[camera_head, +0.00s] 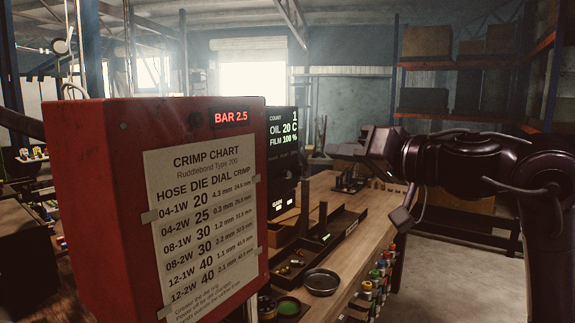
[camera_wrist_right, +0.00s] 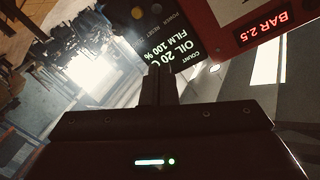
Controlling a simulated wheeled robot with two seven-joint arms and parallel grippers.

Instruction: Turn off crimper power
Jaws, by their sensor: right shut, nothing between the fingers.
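The crimper is a red cabinet (camera_head: 85,200) with a taped crimp chart and a red "BAR 2.5" readout (camera_head: 231,117). Behind its right edge is a black control panel (camera_head: 283,172) with a lit screen reading count 1, oil 20 C, film 100 %. In the right wrist view the panel appears upside down, with "POWER" and "RESET" labels and a yellow round button (camera_wrist_right: 137,13) near the top edge. My right gripper (camera_head: 338,150) is right of the panel; its shut, empty fingers (camera_wrist_right: 157,72) overlap the screen's lower edge in the wrist view. Contact cannot be told. My left gripper is out of view.
A wooden bench (camera_head: 345,235) runs behind the crimper, with a dark tray (camera_head: 335,232), a round metal dish (camera_head: 321,282) and small fittings. Several coloured bottles line its right edge. Shelves with boxes (camera_head: 425,42) stand at the back right. Open floor (camera_head: 450,250) lies right of the bench.

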